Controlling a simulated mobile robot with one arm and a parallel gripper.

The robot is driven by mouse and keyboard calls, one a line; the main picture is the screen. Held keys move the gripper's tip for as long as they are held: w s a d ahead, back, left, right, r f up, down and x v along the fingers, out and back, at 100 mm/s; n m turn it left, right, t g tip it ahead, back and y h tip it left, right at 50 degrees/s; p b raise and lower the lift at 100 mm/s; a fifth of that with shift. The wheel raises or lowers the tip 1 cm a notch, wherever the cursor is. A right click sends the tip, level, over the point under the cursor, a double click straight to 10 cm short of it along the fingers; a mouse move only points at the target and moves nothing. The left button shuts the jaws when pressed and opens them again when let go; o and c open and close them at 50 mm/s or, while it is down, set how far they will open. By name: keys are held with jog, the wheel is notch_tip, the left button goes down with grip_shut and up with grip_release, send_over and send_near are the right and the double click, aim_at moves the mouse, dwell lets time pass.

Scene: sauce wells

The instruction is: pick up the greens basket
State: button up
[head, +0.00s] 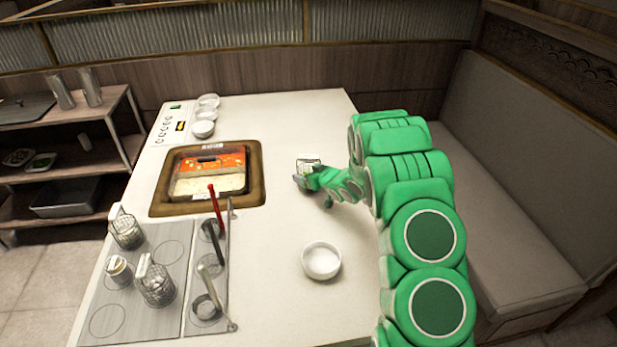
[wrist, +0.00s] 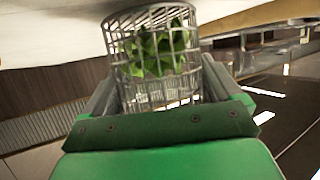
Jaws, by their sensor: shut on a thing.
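The greens basket (wrist: 160,60) is a grey wire basket with green leaves inside. It fills the upper middle of the wrist view, between the two fingers. My gripper (wrist: 158,92) is shut on the basket, one finger on each side. In the head view my green arm reaches over the right part of the white table, and the small wire basket (head: 308,166) shows at its end. My gripper (head: 304,182) is partly hidden there by the wrist. I cannot tell from the head view whether the basket touches the table.
A white bowl (head: 321,260) stands nearer. Other wire baskets (head: 156,284), a jar and ladles are at the front left. Small bowls (head: 204,128) are behind. A bench (head: 520,190) is right.

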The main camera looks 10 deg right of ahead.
notch_tip(320, 180, up, 3)
jog(key=shift+f, duration=0.2)
jog(key=s+r, duration=0.9)
jog(key=s, duration=0.5)
jog(key=shift+r, duration=0.2)
